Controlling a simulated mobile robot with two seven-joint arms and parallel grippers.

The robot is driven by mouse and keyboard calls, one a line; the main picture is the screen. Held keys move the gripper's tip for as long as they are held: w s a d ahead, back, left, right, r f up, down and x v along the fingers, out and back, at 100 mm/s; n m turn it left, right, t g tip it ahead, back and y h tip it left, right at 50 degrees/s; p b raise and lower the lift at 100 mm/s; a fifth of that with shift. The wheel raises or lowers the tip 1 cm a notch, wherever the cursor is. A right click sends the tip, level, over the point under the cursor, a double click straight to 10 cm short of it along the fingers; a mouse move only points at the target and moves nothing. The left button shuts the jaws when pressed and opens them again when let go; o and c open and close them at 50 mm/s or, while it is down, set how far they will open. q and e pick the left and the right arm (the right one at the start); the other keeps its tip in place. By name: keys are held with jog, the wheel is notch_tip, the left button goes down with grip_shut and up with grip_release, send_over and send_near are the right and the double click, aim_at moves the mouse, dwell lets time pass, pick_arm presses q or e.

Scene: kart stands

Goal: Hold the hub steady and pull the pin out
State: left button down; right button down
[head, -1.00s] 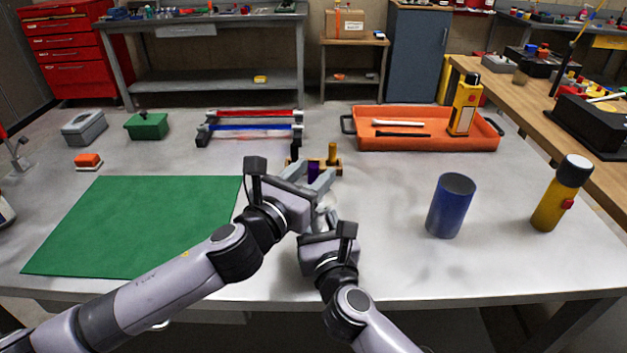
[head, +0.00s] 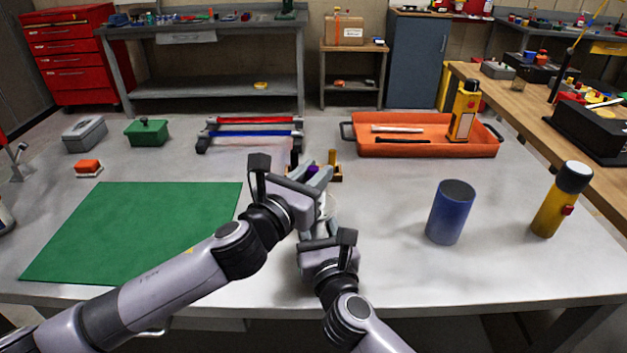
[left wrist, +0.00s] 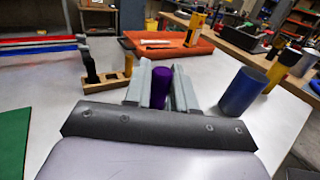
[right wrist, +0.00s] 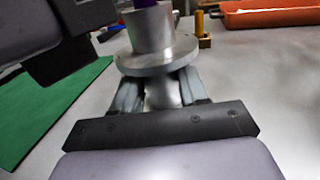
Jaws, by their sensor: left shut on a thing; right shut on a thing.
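The purple pin (left wrist: 160,88) stands upright between the fingers of my left gripper (head: 318,178), which is shut on it. The grey metal hub (right wrist: 158,52) has a wide flange and a raised collar. In the right wrist view the pin's purple lower part (right wrist: 144,3) shows at the collar's top. How deep it sits is hidden. My right gripper (right wrist: 163,92) is shut on the hub's narrower part below the flange. In the head view the hub (head: 327,208) is mostly hidden by my grippers.
A wooden block (left wrist: 112,84) with black and yellow pegs stands just behind. A green mat (head: 135,230) lies left. A blue cylinder (head: 451,212) and yellow bottle (head: 555,205) stand right. An orange tray (head: 425,148) and red and blue bars (head: 252,133) lie farther back.

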aim_at(313, 167)
pick_arm(q)
notch_tip(313, 167, up, 9)
jog(key=shift+r, duration=0.1)
dwell(0.4)
pick_arm(e)
jog(key=c, duration=0.5)
grip_release()
